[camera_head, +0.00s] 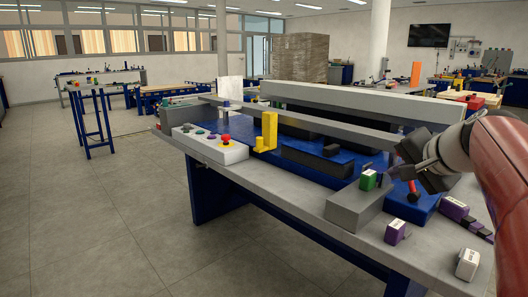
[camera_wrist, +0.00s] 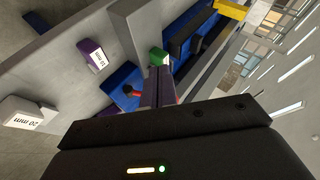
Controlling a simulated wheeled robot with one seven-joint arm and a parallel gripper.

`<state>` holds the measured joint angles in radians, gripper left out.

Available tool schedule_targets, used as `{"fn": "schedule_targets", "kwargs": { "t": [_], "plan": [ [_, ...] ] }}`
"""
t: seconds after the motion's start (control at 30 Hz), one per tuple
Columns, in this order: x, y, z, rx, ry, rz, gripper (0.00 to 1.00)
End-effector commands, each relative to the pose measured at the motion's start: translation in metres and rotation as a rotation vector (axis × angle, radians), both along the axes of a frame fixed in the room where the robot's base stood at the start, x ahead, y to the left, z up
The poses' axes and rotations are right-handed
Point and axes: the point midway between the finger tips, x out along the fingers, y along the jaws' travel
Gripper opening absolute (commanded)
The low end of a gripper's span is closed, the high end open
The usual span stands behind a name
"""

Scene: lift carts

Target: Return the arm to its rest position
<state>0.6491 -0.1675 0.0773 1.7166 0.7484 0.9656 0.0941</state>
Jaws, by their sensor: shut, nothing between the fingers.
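My gripper (camera_head: 400,168) is at the right of the head view, above the near right part of the workbench (camera_head: 280,195). My reddish arm comes in from the right edge. In the wrist view the two fingers of my gripper (camera_wrist: 159,86) are together and empty. A green block with a white label (camera_head: 368,180) stands on a grey block just left of the gripper; it also shows beyond the fingertips in the wrist view (camera_wrist: 157,55). A red-handled item (camera_head: 412,190) lies below the gripper on a blue surface. I cannot tell the exact gap to them.
A purple labelled block (camera_head: 395,232) and a white labelled block (camera_head: 468,263) sit near the bench's front right edge. A control box with a red button (camera_head: 226,141) and a yellow bracket (camera_head: 267,132) stand further left. The floor (camera_head: 90,220) at left is clear.

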Motion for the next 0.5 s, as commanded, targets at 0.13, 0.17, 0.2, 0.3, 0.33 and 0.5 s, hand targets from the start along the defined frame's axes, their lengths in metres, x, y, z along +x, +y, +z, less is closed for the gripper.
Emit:
{"fn": "schedule_targets", "kwargs": {
  "t": [0.13,0.17,0.2,0.3,0.33,0.5],
  "plan": [
    [-0.063,0.082,-0.06,-0.211,0.142,0.195,0.0],
    [-0.078,0.093,-0.073,-0.258,0.167,0.236,0.0],
    [-0.098,0.106,-0.091,-0.321,0.197,0.291,0.0],
    [-0.145,0.129,-0.133,-0.472,0.257,0.425,0.0],
    [-0.158,0.132,-0.144,-0.514,0.271,0.463,0.0],
    [-0.206,0.139,-0.19,-0.688,0.312,0.611,0.0]
  ]
}}
